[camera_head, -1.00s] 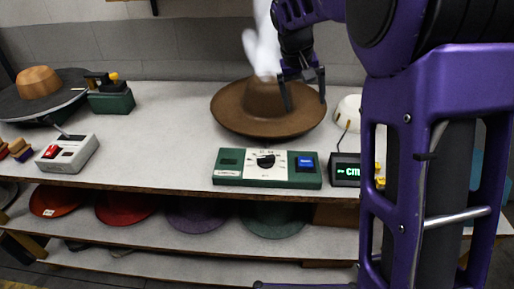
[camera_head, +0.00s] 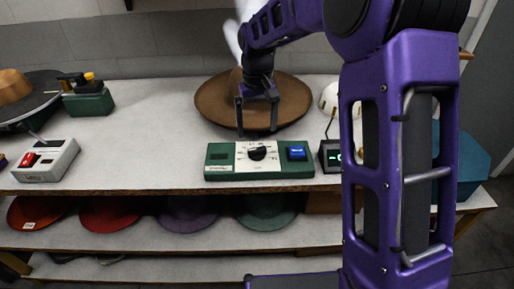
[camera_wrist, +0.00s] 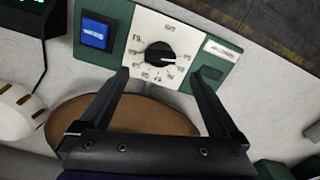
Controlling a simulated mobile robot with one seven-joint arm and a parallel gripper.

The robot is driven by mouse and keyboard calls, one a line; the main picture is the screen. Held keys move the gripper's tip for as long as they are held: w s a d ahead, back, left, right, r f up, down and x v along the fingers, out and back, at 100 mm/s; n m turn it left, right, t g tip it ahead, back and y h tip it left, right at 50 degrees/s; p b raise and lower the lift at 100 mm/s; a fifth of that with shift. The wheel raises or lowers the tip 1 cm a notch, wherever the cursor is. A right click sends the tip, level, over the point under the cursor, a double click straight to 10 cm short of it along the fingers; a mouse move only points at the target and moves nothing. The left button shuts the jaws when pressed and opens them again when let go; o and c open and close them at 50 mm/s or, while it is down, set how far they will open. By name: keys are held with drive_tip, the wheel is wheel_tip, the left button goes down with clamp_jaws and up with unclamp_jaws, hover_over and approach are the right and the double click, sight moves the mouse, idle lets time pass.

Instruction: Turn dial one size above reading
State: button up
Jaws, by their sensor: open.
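A green control box (camera_head: 220,172) with a white dial plate sits near the front edge of the table. Its black dial knob (camera_head: 257,153) is at the plate's middle, with size marks around it too small to read; the knob also shows in the wrist view (camera_wrist: 160,53). A blue button (camera_head: 297,152) is right of the plate. My gripper (camera_head: 257,134) is open and empty, above and behind the box. In the wrist view its fingertips (camera_wrist: 159,73) straddle the knob's near side, apart from it.
A brown hat (camera_head: 215,100) lies behind my gripper. A grey box with a red switch (camera_head: 45,160) and a green device (camera_head: 88,102) are at left. A white rounded object (camera_head: 328,97) stands right of the hat. Coloured hats fill the shelf below.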

sight(257, 149)
wheel_tip(257, 149, down, 8)
drive_tip(key=shift+r+b, duration=0.25)
drive_tip(key=shift+b, duration=0.1)
drive_tip(key=c, duration=1.4)
drive_tip(key=shift+o, duration=0.2)
drive_tip(key=m, duration=0.6)
drive_tip(key=shift+m+p, duration=0.3)
drive_tip(key=shift+p, duration=0.05)
drive_tip(key=m+p, duration=0.1)
drive_tip(key=m, duration=0.4)
drive_tip(key=shift+m, duration=0.3)
